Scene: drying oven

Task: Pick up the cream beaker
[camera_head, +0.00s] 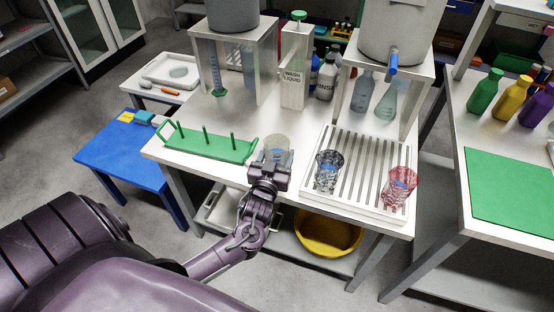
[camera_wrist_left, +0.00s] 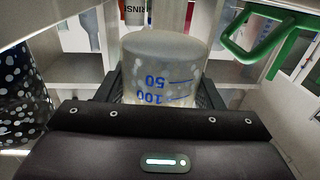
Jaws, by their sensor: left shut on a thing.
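The cream beaker (camera_head: 277,150) is at the front edge of the white table, at the end of my left arm in the head view. My left gripper (camera_head: 268,172) is shut on it. In the left wrist view the beaker (camera_wrist_left: 163,72) appears upside down, with blue marks 50 and 100, between the two dark fingers of my left gripper (camera_wrist_left: 160,95). I cannot tell whether the beaker touches the table. My right gripper is in neither view.
A white ribbed drying rack (camera_head: 352,170) to the right holds a dark speckled beaker (camera_head: 328,168) and a red beaker (camera_head: 399,186). A green peg rack (camera_head: 205,145) stands to the left. A wash liquid holder (camera_head: 293,75) is behind. A yellow basin (camera_head: 328,235) sits below.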

